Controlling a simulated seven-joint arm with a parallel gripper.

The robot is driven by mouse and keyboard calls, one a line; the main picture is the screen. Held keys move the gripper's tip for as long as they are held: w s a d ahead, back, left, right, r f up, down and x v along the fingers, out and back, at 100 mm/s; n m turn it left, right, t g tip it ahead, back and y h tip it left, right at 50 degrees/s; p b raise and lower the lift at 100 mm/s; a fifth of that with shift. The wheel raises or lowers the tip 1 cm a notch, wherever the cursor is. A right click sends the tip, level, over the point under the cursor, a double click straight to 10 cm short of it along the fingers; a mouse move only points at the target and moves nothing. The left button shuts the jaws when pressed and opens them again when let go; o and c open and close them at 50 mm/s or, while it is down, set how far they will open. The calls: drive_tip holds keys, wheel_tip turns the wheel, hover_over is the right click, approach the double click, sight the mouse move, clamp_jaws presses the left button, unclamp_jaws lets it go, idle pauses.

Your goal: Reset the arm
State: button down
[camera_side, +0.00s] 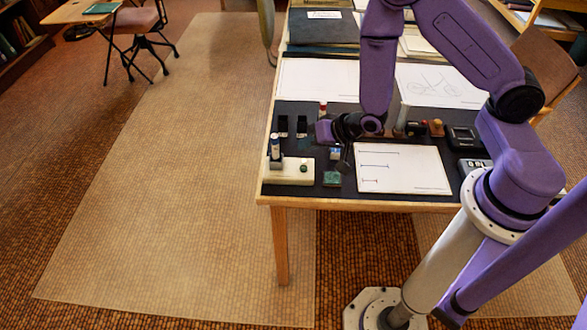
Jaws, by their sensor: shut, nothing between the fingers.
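My purple arm reaches over the near end of a drafting table (330,203). My gripper (343,166) hangs just above the dark table mat, between a small green block and a white drawing sheet (405,170). The gripper is shut and holds nothing. The sheet has a few short drawn lines on it. Whether the fingertips touch the mat cannot be told.
The green block (332,179) lies close to the gripper. Dark boxes (463,138) sit at right. Larger sheets (315,80) lie behind.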

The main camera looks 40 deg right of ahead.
drive_tip(key=s+a+r+n+g, duration=0.3)
drive_tip(key=s+r+n, duration=0.2)
drive_tip(key=s, duration=0.1)
drive_tip(key=s+a+r+n+g, duration=0.2)
drive_tip(key=s+r+n+g, duration=0.15)
drive_tip(key=s+r, duration=0.3)
drive_tip(key=s+d+r+n+g+h, duration=0.1)
drive_tip(key=s+d+r+n, duration=0.3)
drive_tip(key=s, duration=0.2)
drive_tip(key=s+d+r+n+g+h, duration=0.1)
drive_tip(key=s+d+r+n, duration=0.3)
drive_tip(key=s, duration=0.3)
drive_tip(key=shift+d+n+h, duration=0.4)
drive_tip(key=shift+d+n, duration=0.05)
drive_tip(key=shift+d, duration=0.15)
